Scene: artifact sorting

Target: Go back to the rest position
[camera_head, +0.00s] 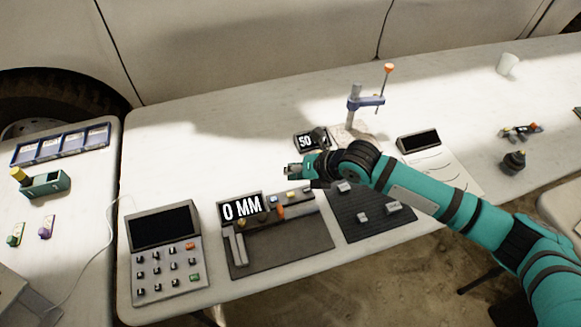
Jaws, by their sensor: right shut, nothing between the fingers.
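My right arm is teal and black and reaches in from the lower right, across the table (440,100). My right gripper (290,172) is shut and empty. In the picture it lies just above the small measuring station with the "0 MM" display (241,208); its exact height over the table cannot be told. My left gripper does not show.
A keypad device (163,250) stands at the front left. A dark mat (365,222) with small pieces lies under my forearm in the picture. A "50" display (305,142), a blue stand (365,102) and a white cup (507,64) are farther back. The table's back left is clear.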

